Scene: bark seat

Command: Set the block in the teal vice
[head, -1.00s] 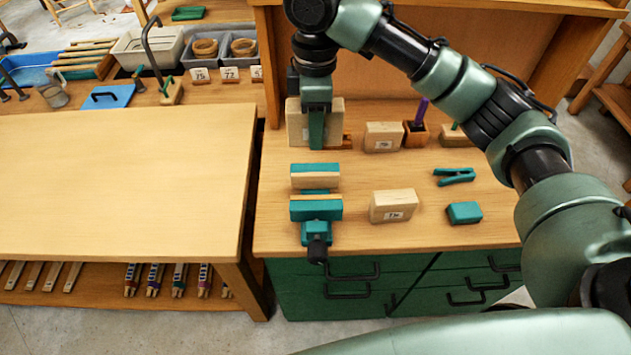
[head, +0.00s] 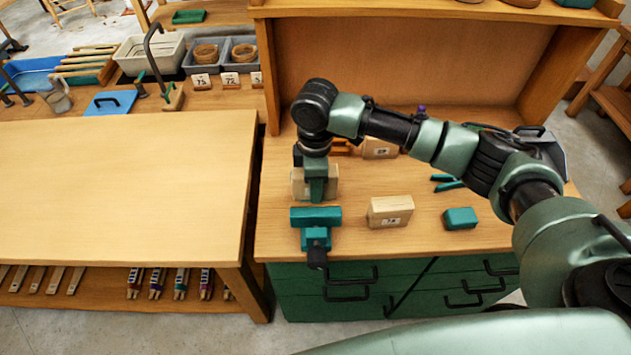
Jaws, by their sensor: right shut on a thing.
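The pale wooden block (head: 299,186) is held upright by my right gripper (head: 317,197), which is shut on it. The teal vice (head: 316,217) stands on the bench near its front left, with its front jaw and dark screw end towards me. The block is just behind the front jaw, over or in the gap between the jaws. I cannot tell whether it touches the vice, as the rear jaw and the block's lower edge are hidden. My left gripper is not in view.
A labelled wooden block (head: 390,211) and a small teal block (head: 460,218) lie right of the vice. A teal clip-like tool (head: 447,183) and another labelled block (head: 380,148) are partly behind my arm. The left table (head: 110,180) is bare.

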